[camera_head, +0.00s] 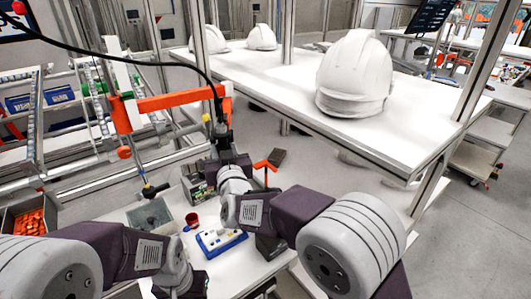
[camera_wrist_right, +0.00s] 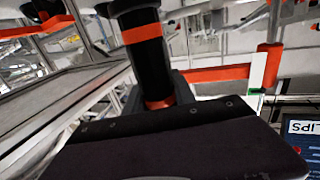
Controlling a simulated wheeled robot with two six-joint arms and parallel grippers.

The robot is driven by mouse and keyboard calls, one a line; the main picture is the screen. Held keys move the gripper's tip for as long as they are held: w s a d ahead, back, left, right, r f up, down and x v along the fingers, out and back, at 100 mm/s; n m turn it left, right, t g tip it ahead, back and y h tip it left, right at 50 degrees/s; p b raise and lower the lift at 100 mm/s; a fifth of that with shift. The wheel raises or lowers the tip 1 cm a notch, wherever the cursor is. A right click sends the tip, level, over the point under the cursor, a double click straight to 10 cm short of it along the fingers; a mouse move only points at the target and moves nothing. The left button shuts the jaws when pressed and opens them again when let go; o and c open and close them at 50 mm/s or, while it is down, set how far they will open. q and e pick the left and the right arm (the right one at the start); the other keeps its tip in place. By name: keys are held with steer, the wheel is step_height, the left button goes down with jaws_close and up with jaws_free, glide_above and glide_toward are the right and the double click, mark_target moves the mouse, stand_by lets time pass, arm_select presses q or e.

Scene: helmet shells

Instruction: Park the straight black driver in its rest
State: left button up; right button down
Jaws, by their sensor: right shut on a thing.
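The straight black driver (camera_head: 221,128) hangs upright from a black cable, beside the end of an orange beam. In the right wrist view it is a black cylinder (camera_wrist_right: 149,62) with orange bands. My right gripper (camera_head: 226,157) is shut on the driver; its fingertips are mostly hidden in both views. An orange-red bracket (camera_head: 266,164) stands just right of my right gripper; I cannot tell whether it is the driver's rest. My left gripper (camera_head: 195,284) is low over the near bench, and its fingers cannot be made out.
An orange beam (camera_head: 178,99) runs behind the driver. A second tool (camera_head: 151,190) hangs to the left. The near bench holds a blue tray (camera_head: 222,242), a red cup (camera_head: 192,219) and a grey bin (camera_head: 150,215). White helmet shells (camera_head: 355,75) stand on the long white table (camera_head: 285,88).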

arm_select(q)
steer(key=shift+f, duration=0.1)
